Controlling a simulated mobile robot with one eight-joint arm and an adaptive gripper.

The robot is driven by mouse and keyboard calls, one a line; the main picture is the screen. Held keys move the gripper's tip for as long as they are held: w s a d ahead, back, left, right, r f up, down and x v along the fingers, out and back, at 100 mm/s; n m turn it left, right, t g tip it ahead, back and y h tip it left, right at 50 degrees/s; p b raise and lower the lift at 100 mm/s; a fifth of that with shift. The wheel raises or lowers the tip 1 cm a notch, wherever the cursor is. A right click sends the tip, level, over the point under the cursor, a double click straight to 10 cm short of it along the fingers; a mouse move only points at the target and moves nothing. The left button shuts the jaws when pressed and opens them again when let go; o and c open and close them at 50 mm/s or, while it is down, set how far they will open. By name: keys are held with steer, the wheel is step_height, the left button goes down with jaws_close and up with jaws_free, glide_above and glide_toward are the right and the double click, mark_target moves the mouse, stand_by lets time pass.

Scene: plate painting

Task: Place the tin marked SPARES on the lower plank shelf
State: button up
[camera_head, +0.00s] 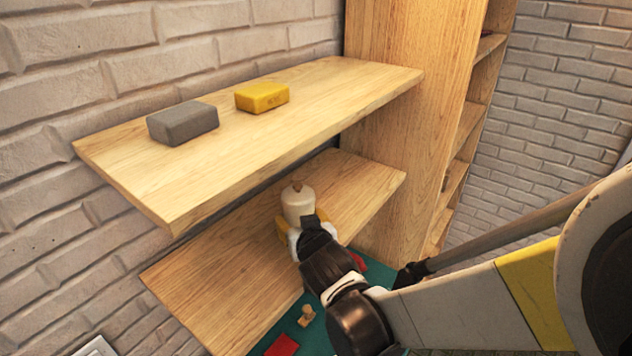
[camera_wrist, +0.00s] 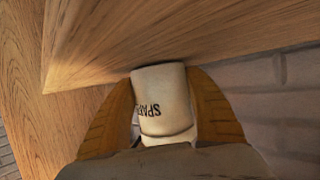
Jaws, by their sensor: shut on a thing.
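The tin marked SPARES (camera_head: 298,203) is cream-white with a small knob on top, and it looks upright in the head view. My gripper (camera_head: 301,224) is shut on it, with yellow fingers on both sides. In the wrist view the tin (camera_wrist: 160,88) sits between the two fingers, its dark lettering partly readable. The lower plank shelf (camera_head: 215,285) is pale wood, and the tin appears over its right part. Whether the tin touches it I cannot tell. In the wrist view a wooden plank (camera_wrist: 200,30) runs close to the tin's far end.
The upper shelf (camera_head: 325,95) hangs above, holding a grey block (camera_head: 183,123) and a yellow block (camera_head: 262,96). A tall wooden cabinet (camera_head: 400,130) closes off the right end. Below is a green surface (camera_head: 310,335) with red pieces and a small wooden item. The lower shelf's left part is bare.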

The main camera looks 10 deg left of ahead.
steer(key=shift+f, duration=0.1)
steer(key=o, duration=1.2)
